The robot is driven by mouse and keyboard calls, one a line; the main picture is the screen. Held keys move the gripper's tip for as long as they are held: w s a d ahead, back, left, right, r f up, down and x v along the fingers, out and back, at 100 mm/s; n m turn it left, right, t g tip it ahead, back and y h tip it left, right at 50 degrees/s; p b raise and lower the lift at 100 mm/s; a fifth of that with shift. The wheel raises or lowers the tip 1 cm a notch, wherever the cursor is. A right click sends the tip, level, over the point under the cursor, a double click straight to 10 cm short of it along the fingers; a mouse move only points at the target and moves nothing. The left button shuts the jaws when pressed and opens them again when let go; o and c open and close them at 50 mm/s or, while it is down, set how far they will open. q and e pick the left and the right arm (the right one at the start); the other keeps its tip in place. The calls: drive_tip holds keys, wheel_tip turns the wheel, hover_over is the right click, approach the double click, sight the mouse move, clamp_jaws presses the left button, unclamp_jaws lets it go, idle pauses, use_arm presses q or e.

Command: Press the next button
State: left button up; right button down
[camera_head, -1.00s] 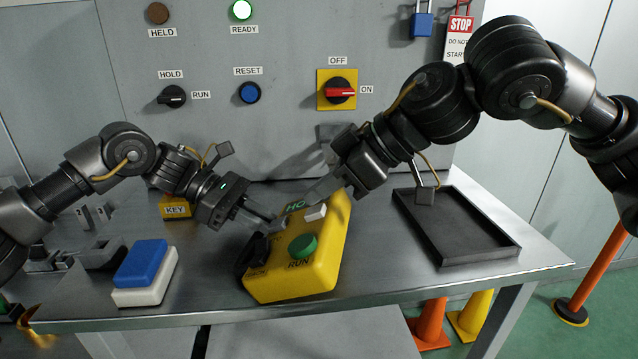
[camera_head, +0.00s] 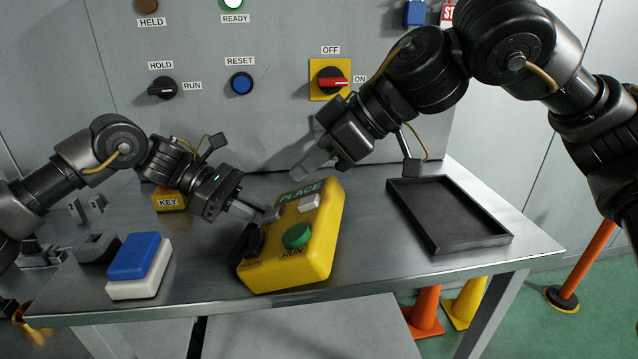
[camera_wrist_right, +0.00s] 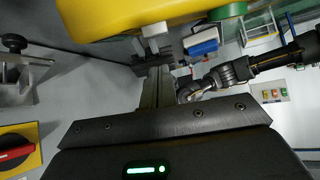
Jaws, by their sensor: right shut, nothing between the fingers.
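A yellow control box (camera_head: 318,245) lies tilted on the metal table. It has a display reading PLACE (camera_head: 299,193), a small white button (camera_head: 309,202), a green RUN button (camera_head: 297,235) and a black part at its left side. No label reading "next" is legible. My right gripper (camera_head: 300,172) is shut and empty, just above the box's far edge and apart from the white button. In the right wrist view, the yellow box (camera_wrist_right: 120,18) fills the top beyond the closed fingers. My left gripper (camera_head: 268,213) has its fingertips at the box's left edge; whether it grips is unclear.
A blue and white block (camera_head: 140,257) sits at the table's front left, near a grey bracket (camera_head: 97,247). A black tray (camera_head: 448,240) lies right. A yellow KEY block (camera_head: 170,199) stands behind my left gripper. The panel with switches (camera_head: 200,120) rises behind.

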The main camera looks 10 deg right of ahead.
drive_tip(key=v, duration=1)
drive_tip(key=shift+f, duration=0.1)
idle(1.2)
idle(2.5)
drive_tip(key=r+n+h, duration=0.2)
hover_over(313, 214)
drive_tip(key=w+a+f+n+g+h, duration=0.1)
drive_tip(key=w+a+n, duration=0.1)
drive_tip(key=n, duration=1)
drive_tip(key=w+a+f+n+h, duration=0.1)
drive_tip(key=w+a+n+h, duration=0.1)
drive_tip(key=n, duration=1.1)
drive_tip(key=shift+w+a+g+h, duration=0.3)
drive_tip(key=shift+w+a+g, duration=0.1)
drive_tip(key=shift+a, duration=0.3)
